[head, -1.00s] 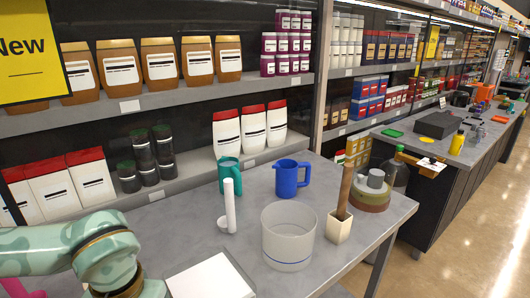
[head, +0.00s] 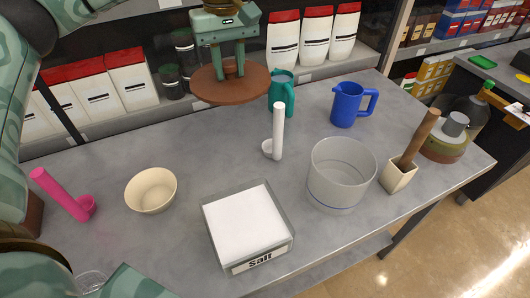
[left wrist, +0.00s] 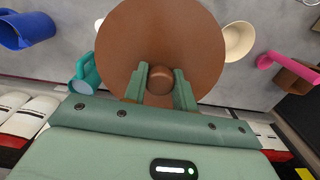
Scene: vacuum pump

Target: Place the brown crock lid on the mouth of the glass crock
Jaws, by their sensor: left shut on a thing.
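The brown crock lid (head: 231,88) is a flat round disc with a knob. My left gripper (head: 232,68) is shut on the knob from above and holds the lid level in the air over the back of the table. In the left wrist view the lid (left wrist: 165,35) fills the upper middle, with the fingers (left wrist: 160,82) on both sides of the knob. The glass crock (head: 341,175) stands upright on the table, right of and nearer than the lid, with its mouth open and a blue line near its base. My right gripper is not in view.
The salt box (head: 285,240) stands left of the crock. A white upright tool (head: 278,135), teal pitcher (head: 283,97) and blue pitcher (head: 347,105) stand behind. A square pot with a wooden stick (head: 398,178) is close on the crock's right. A cream bowl (head: 151,190) is at left.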

